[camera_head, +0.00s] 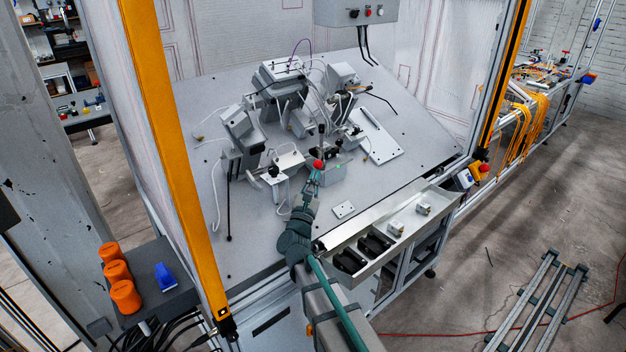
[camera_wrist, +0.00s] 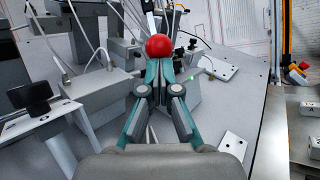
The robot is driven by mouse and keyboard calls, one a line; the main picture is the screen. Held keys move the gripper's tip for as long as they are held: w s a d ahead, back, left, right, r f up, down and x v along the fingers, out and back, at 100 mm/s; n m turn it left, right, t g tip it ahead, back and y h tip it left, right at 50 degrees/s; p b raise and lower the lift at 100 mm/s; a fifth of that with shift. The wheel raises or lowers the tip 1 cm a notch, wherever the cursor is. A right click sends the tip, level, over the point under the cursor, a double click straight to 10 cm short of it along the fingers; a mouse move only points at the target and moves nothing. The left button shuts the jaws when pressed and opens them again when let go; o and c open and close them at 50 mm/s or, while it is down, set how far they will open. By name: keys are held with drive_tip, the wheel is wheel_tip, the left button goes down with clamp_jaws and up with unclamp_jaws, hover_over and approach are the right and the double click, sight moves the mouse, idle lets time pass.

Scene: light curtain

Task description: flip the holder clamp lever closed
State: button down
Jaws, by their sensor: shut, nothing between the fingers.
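A red ball knob (camera_head: 318,164), which looks like the end of the clamp lever, stands over the fixture on the grey table. It also shows in the wrist view (camera_wrist: 159,47), just beyond my fingertips. My gripper (camera_head: 314,177) is shut and empty, its fingertips close together just in front of and below the knob; in the wrist view my gripper (camera_wrist: 160,68) overlaps the knob's lower edge. I cannot tell whether they touch. The lever's shaft is hidden behind my fingers. A grey holder block (camera_head: 332,172) sits beside the fingertips, partly hidden in the wrist view.
A grey block with a black knob (camera_wrist: 38,92) stands to the left of my gripper. Cables and grey fixtures crowd the table behind. A small drilled plate (camera_head: 344,209) lies to the right. A tray (camera_head: 415,228) runs along the table's front edge. Bare table (camera_head: 235,85) lies around the fixtures.

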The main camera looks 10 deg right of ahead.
drive_tip(key=shift+s+r+g+y, duration=0.1)
drive_tip(key=shift+r+g+y, duration=0.4)
drive_tip(key=shift+r+g, duration=0.65)
drive_tip(key=shift+n+g+y, duration=0.3)
drive_tip(key=shift+g+y, duration=0.1)
drive_tip(key=shift+g, duration=0.05)
drive_tip(key=shift+w+d+r+p, duration=0.1)
drive_tip(key=shift+w+r+p, duration=0.2)
drive_tip(key=shift+r, duration=0.75)
drive_tip(key=shift+w+d+r+p, duration=0.1)
drive_tip(key=shift+w+r+p, duration=0.25)
drive_tip(key=shift+r, duration=0.75)
drive_tip(key=shift+w+d+r+p, duration=0.15)
drive_tip(key=shift+w+r, duration=0.3)
drive_tip(key=shift+r, duration=0.6)
drive_tip(key=w+d+r+b, duration=0.1)
drive_tip(key=w+r+b, duration=0.1)
drive_tip(key=w+r, duration=0.2)
drive_tip(key=shift+r+b+x, duration=0.2)
drive_tip(key=shift+b+x, duration=0.2)
drive_tip(key=shift+x, duration=0.65)
drive_tip(key=shift+w+a, duration=0.1)
drive_tip(key=shift+r, duration=0.15)
